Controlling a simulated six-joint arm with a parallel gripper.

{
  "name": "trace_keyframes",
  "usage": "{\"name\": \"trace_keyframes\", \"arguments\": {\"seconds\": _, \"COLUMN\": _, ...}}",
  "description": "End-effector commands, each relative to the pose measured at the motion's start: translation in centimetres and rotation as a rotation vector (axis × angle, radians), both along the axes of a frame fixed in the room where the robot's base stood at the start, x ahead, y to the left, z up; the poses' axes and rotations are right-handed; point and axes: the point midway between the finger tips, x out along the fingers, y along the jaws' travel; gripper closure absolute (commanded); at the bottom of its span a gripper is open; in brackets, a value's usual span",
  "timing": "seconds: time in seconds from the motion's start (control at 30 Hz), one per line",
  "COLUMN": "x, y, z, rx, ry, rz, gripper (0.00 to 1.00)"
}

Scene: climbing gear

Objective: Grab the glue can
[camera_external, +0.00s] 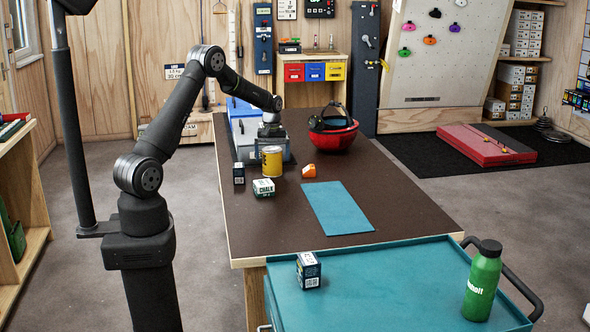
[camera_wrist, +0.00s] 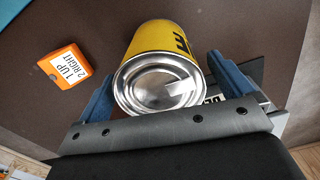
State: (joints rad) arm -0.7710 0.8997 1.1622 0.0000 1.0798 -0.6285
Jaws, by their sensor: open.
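The glue can is a yellow can (camera_external: 272,164) with a metal lid, upright on the brown table in the external view. In the wrist view the can (camera_wrist: 160,42) shows its silver lid toward the camera, with part of its dark lettering. My gripper (camera_external: 271,143) is just above the can, pointing down. In the wrist view my gripper (camera_wrist: 164,82) is open, with one blue finger left of the can and one right of it. The left finger is close to the can; I cannot tell whether either touches it.
A chalk box (camera_external: 264,188), a small dark box (camera_external: 239,173) and an orange box (camera_external: 309,171) stand near the can. The orange box (camera_wrist: 64,67) is left in the wrist view. A grey-blue case (camera_external: 243,140) is behind. A red helmet (camera_external: 334,138) and blue mat (camera_external: 337,208) lie right.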

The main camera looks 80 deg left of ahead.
Motion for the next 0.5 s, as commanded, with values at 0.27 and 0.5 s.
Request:
{"name": "trace_keyframes", "arguments": {"seconds": 0.27, "x": 0.0, "y": -0.01, "z": -1.47, "rx": 0.001, "ry": 0.0, "rz": 0.0, "gripper": 0.03}}
{"name": "trace_keyframes", "arguments": {"seconds": 0.5, "x": -0.01, "y": -0.01, "z": -1.45, "rx": 0.0, "ry": 0.0, "rz": 0.0, "gripper": 0.4}}
